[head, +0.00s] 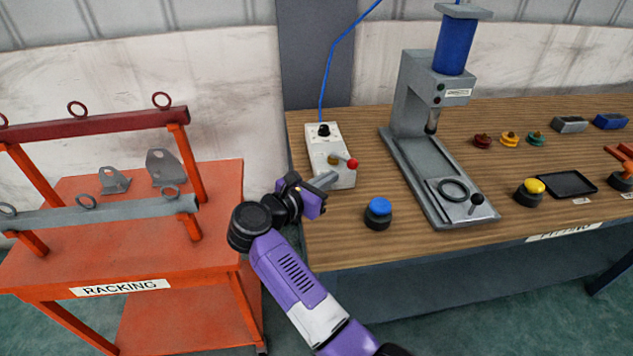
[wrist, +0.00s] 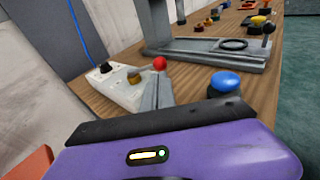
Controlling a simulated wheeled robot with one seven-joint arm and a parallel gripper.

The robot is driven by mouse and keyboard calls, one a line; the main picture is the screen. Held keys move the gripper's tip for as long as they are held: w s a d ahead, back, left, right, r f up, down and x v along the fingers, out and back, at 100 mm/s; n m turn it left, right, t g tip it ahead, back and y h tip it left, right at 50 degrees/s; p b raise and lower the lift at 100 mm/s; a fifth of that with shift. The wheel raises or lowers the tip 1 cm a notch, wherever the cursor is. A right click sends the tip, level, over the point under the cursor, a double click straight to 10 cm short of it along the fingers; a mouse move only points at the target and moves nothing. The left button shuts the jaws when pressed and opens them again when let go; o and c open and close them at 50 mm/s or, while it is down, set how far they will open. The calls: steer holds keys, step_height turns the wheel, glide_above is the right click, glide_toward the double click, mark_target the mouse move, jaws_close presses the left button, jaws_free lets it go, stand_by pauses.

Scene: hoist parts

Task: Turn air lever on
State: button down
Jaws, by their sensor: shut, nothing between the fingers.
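The air lever has a red ball knob (head: 352,163) and sits on a pale control box (head: 324,145) at the left end of the bench. The box also carries a brass-coloured fitting and a black knob. In the wrist view the red ball (wrist: 160,63) shows just beyond my fingers, above the box (wrist: 118,88). My gripper (head: 328,179) is shut and empty, its fingertips over the near end of the box, close to the lever. I cannot tell whether they touch it. The fingers hide part of the box in the wrist view.
A blue push button (head: 378,212) stands right of my gripper. A grey press (head: 418,140) stands behind it on the wooden bench (head: 365,130). A blue hose (head: 330,70) rises from the box. An orange racking cart (head: 215,210) stands left, across a narrow gap.

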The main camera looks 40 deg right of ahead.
mark_target(350, 166)
steer(key=shift+p+x, duration=0.55)
steer(key=shift+x, duration=2.5)
steer(key=shift+s, duration=0.1)
